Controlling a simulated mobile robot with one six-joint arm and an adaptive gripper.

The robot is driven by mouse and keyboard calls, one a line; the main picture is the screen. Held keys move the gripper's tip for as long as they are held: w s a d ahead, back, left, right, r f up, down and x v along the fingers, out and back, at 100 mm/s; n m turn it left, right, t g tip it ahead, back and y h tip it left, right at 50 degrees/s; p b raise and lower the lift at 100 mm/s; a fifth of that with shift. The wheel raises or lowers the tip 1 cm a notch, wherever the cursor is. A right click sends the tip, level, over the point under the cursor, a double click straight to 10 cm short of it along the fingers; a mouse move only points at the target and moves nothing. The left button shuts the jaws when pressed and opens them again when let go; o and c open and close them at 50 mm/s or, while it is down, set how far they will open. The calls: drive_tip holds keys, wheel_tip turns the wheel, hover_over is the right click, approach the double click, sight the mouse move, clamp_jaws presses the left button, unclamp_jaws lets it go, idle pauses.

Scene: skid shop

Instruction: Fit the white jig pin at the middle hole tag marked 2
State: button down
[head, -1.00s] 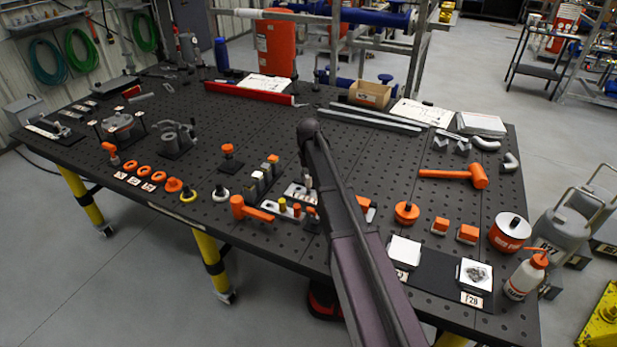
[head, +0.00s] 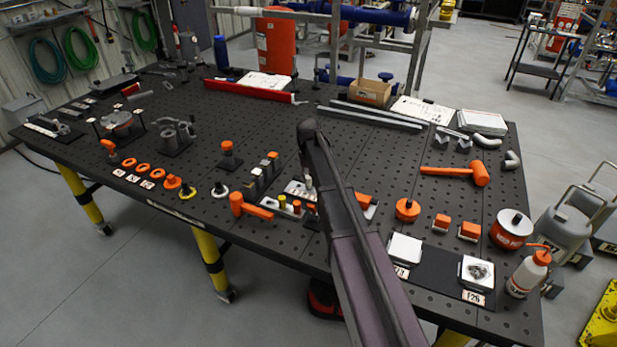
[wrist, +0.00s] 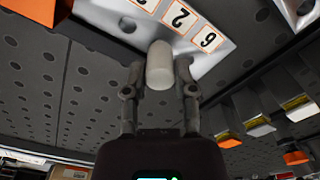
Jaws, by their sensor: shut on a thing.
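My gripper (wrist: 158,80) is shut on the white jig pin (wrist: 160,65), with a finger on either side of it. The pin's rounded end points toward a pale plate (wrist: 112,10) with dark holes. In the head view my arm hides most of the gripper beside the plate (head: 297,188).
Grey blocks with coloured tops (head: 263,170) stand just left of the plate. An orange mallet (head: 248,207) lies in front of them. An orange block (wrist: 35,8) is close in the wrist view's top left corner. The perforated table (head: 365,150) is clear behind the plate.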

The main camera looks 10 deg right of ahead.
drive_tip(key=shift+f+b, duration=0.55)
drive_tip(key=shift+f, duration=0.05)
idle(0.3)
drive_tip(key=shift+c, duration=1.8)
unclamp_jaws()
drive_tip(key=shift+o, duration=1.3)
drive_tip(key=shift+r, duration=0.1)
drive_tip(key=shift+r+p, duration=1.45)
drive_tip(key=shift+p, duration=0.15)
drive_tip(key=shift+r, duration=0.15)
drive_tip(key=shift+r+p, duration=1.85)
drive_tip(key=shift+p, duration=0.15)
